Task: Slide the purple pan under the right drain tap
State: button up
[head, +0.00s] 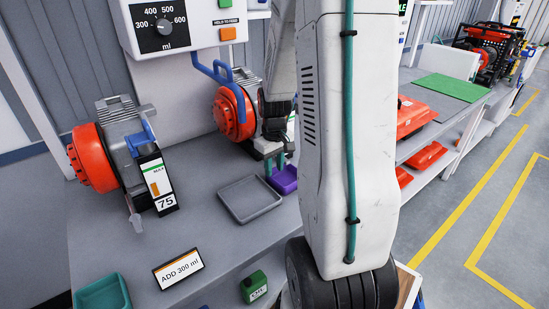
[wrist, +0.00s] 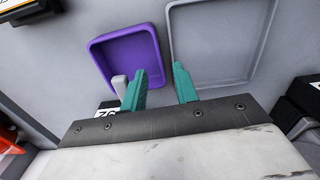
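The purple pan (head: 287,181) sits on the grey bench by the right machine, partly hidden by my arm. In the wrist view the purple pan (wrist: 128,55) lies flat and looks empty. My gripper (wrist: 159,69) is open, its two teal fingers apart. The left finger is over the pan's near right corner and the right finger is outside it, on the grey tray's side; I cannot tell whether either touches. In the head view my gripper (head: 275,163) is just behind the pan. A grey spout-like part (wrist: 120,86), perhaps the right drain tap, shows beside the left finger.
An empty grey tray (head: 224,201) lies left of the pan. The left red-and-grey machine (head: 92,158) has a label 75. The right red machine (head: 229,112) is partly behind my arm.

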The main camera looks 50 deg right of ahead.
aim_at(274, 180)
jog(key=shift+f, duration=2.25)
grip_shut()
